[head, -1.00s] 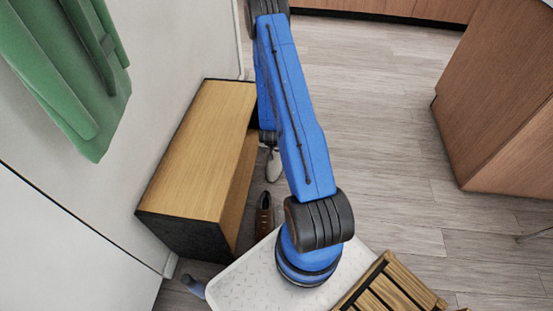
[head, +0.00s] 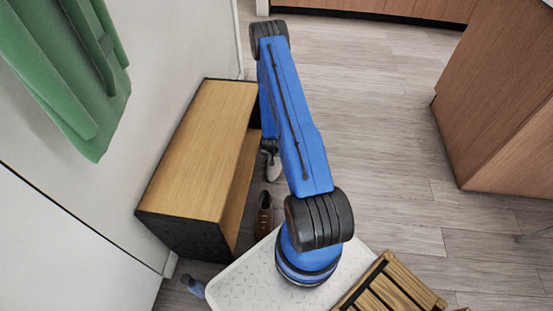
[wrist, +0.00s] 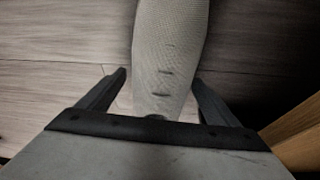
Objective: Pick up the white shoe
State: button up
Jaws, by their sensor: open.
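The white shoe (head: 272,170) is on the floor beside the wooden bench, partly covered by my arm in the head view. In the wrist view the pale, textured shoe (wrist: 170,45) runs from the top edge down between my fingers. My gripper (wrist: 160,76) is open, with one dark finger on each side of the shoe. Small gaps seem to show between the fingers and the shoe; I cannot tell whether either touches. The shoe's lower end is hidden behind the gripper's dark crossbar.
A wooden bench (head: 205,140) with an open side stands left of the shoe, close to my arm. A brown shoe (head: 265,215) lies nearer me. A wooden cabinet (head: 500,100) stands at the right. The floor (head: 390,130) between is clear.

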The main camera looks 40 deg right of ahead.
jog(key=shift+w+d+f, duration=0.1)
jog(key=shift+d+f, duration=0.05)
jog(key=shift+f, duration=0.3)
jog(key=shift+c, duration=0.7)
jog(key=c, duration=1.2)
jog(key=shift+r, duration=0.1)
